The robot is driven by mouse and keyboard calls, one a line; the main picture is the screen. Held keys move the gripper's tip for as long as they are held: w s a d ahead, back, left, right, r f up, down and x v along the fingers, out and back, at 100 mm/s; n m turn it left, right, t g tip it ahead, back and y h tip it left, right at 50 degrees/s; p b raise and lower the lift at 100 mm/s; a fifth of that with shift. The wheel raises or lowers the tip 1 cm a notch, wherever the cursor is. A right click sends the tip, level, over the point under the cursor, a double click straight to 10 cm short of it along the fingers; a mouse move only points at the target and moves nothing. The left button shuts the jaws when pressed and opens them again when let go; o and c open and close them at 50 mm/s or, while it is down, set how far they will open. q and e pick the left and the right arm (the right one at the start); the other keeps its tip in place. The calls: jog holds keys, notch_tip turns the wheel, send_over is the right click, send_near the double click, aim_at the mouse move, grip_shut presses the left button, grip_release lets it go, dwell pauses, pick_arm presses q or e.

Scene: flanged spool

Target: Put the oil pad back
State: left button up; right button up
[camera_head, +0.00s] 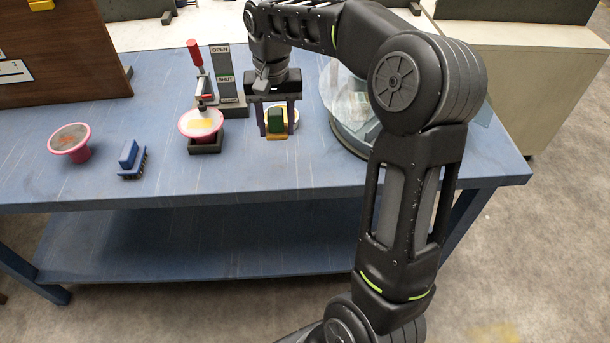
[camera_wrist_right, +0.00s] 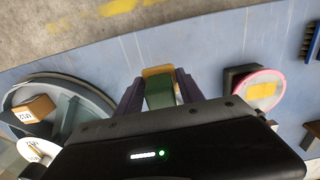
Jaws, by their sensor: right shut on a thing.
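My right gripper (camera_head: 277,120) is shut on the oil pad, which has a green handle (camera_head: 275,119) and a yellow underside (camera_head: 276,137). The pad is at or just above the blue table, in front of a pale round dish (camera_head: 294,113) that it partly covers. I cannot tell whether it touches the dish or the table. In the right wrist view the green handle (camera_wrist_right: 160,95) sits between the two purple fingers, with the yellow part (camera_wrist_right: 157,71) beyond it. My left gripper is not in view.
A pink-flanged spool (camera_head: 202,122) sits in a black holder beside a red-handled clamp (camera_head: 195,54) and an OPEN/SHUT sign. A round tray (camera_head: 345,138) is right, partly behind my arm. The front table strip is clear.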

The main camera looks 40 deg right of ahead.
jog(key=shift+w, duration=0.2)
send_over(279, 166)
jog(key=shift+w+f, duration=0.1)
jog(key=shift+f, duration=3.05)
jog(key=shift+f+p, duration=0.4)
jog(key=shift+f, duration=1.5)
jog(key=shift+f, duration=0.1)
jog(key=o, duration=1.2)
notch_tip(279, 166, up, 12)
jog(key=shift+r, duration=0.15)
